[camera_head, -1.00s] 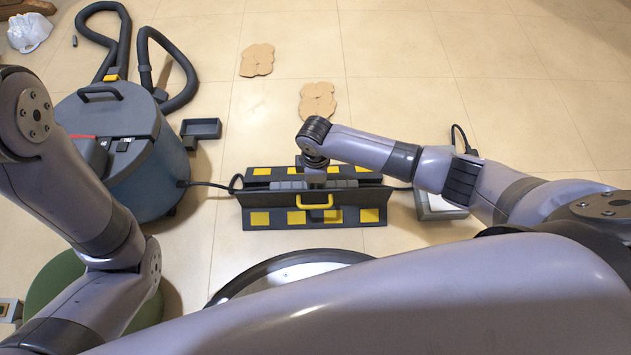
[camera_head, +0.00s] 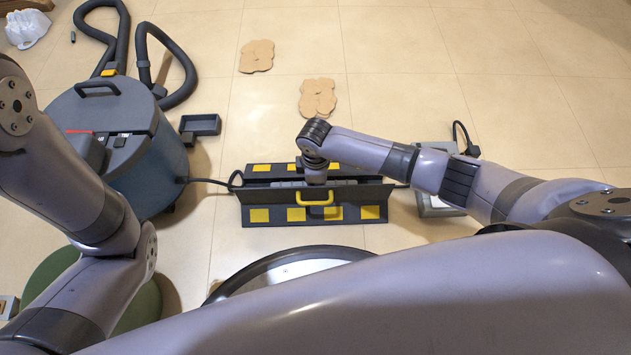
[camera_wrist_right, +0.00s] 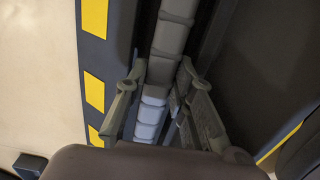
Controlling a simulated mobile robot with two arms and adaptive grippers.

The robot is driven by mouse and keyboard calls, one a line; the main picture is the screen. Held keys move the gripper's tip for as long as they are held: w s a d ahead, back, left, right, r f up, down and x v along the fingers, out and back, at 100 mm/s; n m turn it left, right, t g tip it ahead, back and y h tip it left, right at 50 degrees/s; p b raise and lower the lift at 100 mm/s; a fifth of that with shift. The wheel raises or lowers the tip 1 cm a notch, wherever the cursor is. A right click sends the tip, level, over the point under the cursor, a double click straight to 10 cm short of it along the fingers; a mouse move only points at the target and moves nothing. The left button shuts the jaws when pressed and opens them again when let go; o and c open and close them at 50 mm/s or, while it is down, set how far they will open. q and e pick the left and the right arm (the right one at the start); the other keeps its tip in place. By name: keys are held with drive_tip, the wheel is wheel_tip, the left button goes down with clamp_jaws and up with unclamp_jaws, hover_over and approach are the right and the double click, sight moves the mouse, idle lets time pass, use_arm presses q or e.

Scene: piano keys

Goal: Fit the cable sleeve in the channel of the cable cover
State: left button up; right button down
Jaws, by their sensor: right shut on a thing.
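The cable cover (camera_head: 260,215) is a long dark floor piece with yellow squares. Its hinged lid with a yellow handle (camera_head: 316,202) stands raised along the near side. The grey segmented cable sleeve (camera_head: 285,184) lies lengthwise along the cover's channel, partly behind the lid. In the right wrist view the sleeve (camera_wrist_right: 168,38) runs between dark walls; I cannot tell how deep it sits. My right gripper (camera_wrist_right: 162,68) points down over the channel, shut on the sleeve with a finger on each side. My left arm shows at the left, but its gripper is out of view.
A blue-grey vacuum (camera_head: 150,160) with a black hose stands left of the cover. A small dark tray (camera_head: 201,124) lies nearby. A light grey box (camera_head: 436,205) sits at the cover's right end. Flat tan pieces (camera_head: 318,98) lie on the open floor behind.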

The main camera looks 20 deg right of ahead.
drive_tip(key=shift+f, duration=0.25)
drive_tip(key=c, duration=1.3)
unclamp_jaws()
drive_tip(key=shift+o, duration=0.3)
